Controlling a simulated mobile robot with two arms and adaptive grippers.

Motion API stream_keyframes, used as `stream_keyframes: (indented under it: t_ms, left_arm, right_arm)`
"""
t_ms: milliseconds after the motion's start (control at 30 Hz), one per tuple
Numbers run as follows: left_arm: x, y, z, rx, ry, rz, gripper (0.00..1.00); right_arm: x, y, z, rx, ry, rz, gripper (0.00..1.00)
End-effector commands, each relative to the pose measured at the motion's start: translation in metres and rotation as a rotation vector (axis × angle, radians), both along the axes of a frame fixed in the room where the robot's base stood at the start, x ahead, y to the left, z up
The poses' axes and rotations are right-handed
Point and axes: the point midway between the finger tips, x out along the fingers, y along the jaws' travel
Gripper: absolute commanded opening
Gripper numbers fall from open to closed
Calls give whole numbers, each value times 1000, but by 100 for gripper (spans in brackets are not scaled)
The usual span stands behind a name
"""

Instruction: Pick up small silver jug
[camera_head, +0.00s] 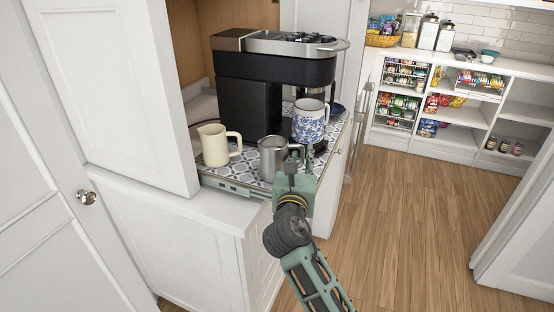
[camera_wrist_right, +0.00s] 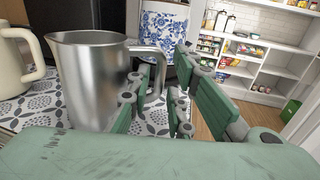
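The small silver jug (camera_head: 272,158) stands upright on the patterned pull-out shelf (camera_head: 243,179) in front of the coffee machine. In the right wrist view the jug (camera_wrist_right: 92,85) fills the left half, its handle turned toward the fingers. My right gripper (camera_head: 298,172) is at the jug's handle side. In the wrist view its fingers (camera_wrist_right: 163,76) are apart, with the handle between them. I cannot tell whether a finger touches it. The jug's lower part is partly hidden by the gripper in the wrist view. My left gripper is not in view.
A cream jug (camera_head: 214,146) stands left of the silver jug. A blue-and-white floral mug (camera_head: 309,122) stands close behind it on the right. The black coffee machine (camera_head: 250,105) is behind. An open white cabinet door (camera_head: 118,80) borders the left. Wooden floor (camera_head: 410,220) is clear at right.

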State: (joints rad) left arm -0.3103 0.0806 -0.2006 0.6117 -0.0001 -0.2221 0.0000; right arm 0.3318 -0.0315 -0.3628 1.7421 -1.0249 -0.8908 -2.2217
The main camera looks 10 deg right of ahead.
Motion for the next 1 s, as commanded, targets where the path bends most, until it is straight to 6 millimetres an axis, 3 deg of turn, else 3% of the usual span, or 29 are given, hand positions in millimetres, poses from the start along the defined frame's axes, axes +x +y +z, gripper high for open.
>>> stream_keyframes:
  t_ms: [233,467,667,1000]
  left_arm:
    - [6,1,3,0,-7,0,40]
    - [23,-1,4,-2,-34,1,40]
    - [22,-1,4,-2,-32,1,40]
    - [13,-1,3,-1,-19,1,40]
  right_arm:
    - [24,-10,0,0,0,0,19]
    - [25,-10,0,0,1,0,18]
    - [24,-10,0,0,1,0,1]
    - [24,-10,-1,0,1,0,0]
